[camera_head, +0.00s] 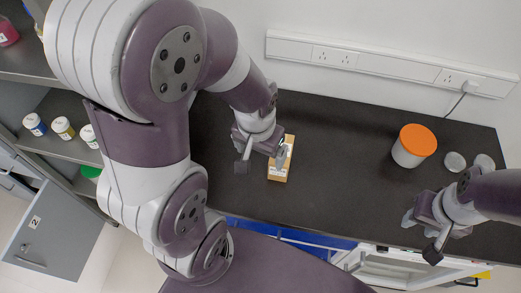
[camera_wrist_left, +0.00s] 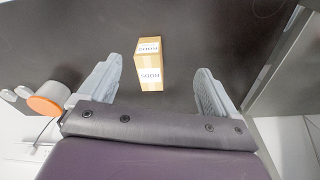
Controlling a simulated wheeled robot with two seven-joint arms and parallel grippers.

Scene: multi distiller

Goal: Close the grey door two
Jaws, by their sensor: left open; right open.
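The grey door two (camera_head: 62,232) is at the lower left in the head view. It carries a small label "2" and a lock, and it stands swung open from the cabinet below the shelf. My left gripper (camera_head: 260,158) is over the black counter, well to the right of the door. It is open and empty, also in the left wrist view (camera_wrist_left: 155,92), where a cardboard box lies beyond the gap between its fingers. My right gripper (camera_head: 421,238) is open and empty near the counter's front right edge, far from the door.
The cardboard box (camera_head: 281,160) stands on the black counter (camera_head: 340,150). A white jar with an orange lid (camera_head: 414,146) stands at the right. Several small bottles (camera_head: 62,127) stand on the left shelf. A white appliance (camera_head: 395,266) is below the counter's front edge.

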